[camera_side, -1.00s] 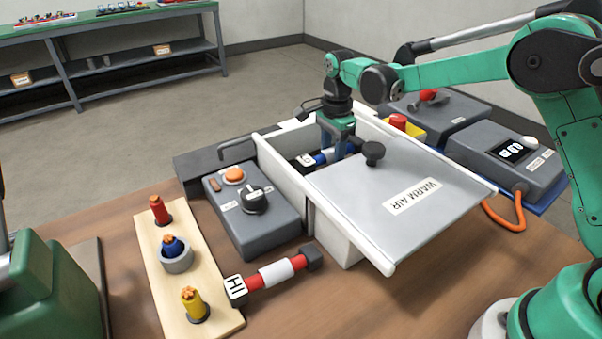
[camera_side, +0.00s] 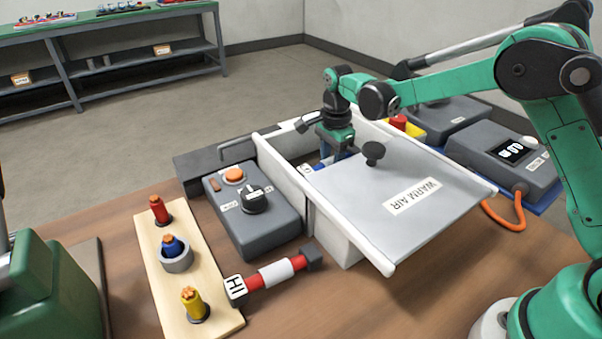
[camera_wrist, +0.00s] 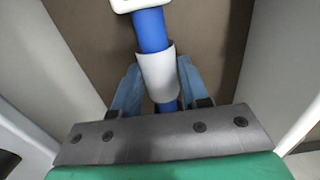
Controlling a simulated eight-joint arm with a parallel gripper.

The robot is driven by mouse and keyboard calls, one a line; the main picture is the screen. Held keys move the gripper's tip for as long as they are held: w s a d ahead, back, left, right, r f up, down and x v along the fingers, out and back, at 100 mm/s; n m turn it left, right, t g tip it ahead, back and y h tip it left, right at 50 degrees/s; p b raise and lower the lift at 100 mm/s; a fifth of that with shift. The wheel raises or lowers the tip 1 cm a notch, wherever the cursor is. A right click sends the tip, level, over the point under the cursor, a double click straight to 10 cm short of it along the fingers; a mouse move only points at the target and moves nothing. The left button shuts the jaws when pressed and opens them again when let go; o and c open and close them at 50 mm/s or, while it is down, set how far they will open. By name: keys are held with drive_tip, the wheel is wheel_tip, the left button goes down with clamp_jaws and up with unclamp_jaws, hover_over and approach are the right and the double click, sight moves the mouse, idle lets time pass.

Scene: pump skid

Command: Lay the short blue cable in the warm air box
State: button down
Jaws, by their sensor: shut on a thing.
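The short blue cable (camera_wrist: 151,32) has a white sleeve around its middle and a white tag at its upper end in the wrist view. My gripper (camera_wrist: 158,85) is shut on the cable at the sleeve. In the side view my gripper (camera_side: 336,150) reaches down inside the warm air box (camera_side: 283,183), through its open part. The box's grey lid (camera_side: 375,205), labelled WARM AIR, is slid partly toward the front. I cannot tell whether the cable touches the box floor.
The lid's black knob (camera_side: 374,152) stands close to the right of my gripper. A grey control box (camera_side: 250,215) is left of the warm air box. A red cable (camera_side: 275,273) and a wooden rack (camera_side: 160,262) with coloured plugs lie in front.

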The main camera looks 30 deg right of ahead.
drive_tip(key=shift+c, duration=1.8)
unclamp_jaws()
drive_tip(key=shift+r, duration=2.85)
